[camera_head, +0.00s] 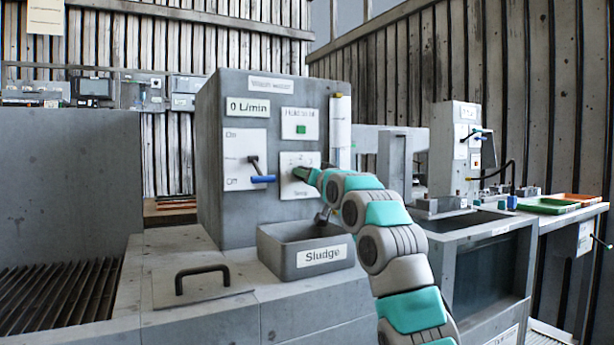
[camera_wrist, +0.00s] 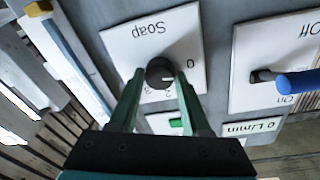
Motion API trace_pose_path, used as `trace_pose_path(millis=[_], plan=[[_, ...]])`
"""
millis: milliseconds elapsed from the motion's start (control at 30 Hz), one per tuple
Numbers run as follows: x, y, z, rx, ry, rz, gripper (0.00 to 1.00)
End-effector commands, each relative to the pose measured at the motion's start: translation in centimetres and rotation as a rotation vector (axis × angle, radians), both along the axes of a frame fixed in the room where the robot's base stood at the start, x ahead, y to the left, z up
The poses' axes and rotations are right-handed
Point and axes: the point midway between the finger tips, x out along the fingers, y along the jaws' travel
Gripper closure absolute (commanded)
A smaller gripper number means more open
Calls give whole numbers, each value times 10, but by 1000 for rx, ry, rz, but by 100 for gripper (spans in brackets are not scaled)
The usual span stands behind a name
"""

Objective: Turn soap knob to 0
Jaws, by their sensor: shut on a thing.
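The soap knob (camera_wrist: 160,72) is a small dark round knob on a white plate labelled "Soap" (camera_wrist: 135,38), upside down in the wrist view. A small pale mark on the knob points to the right of that view, seemingly between the 0 and the 2; its exact setting is hard to tell. My gripper (camera_wrist: 160,77) is shut on the knob, with a green finger on each side. In the head view my gripper (camera_head: 304,174) reaches the soap plate (camera_head: 299,190) on the grey housing's front and hides most of the knob.
A lever with a blue handle (camera_head: 263,179) stands left of the soap plate, on an On/Off plate. A plate with a green button (camera_head: 300,129) is above. A grey "Sludge" bin (camera_head: 310,264) sits below my arm. A black handle (camera_head: 202,278) rises from the counter.

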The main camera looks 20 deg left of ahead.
Motion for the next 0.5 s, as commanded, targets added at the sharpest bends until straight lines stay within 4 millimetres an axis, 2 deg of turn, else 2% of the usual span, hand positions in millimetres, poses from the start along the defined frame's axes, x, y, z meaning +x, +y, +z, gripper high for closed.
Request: trace_pose_path(millis=[500], plan=[[1, -1, -1, -116, -136, -1, 100]])
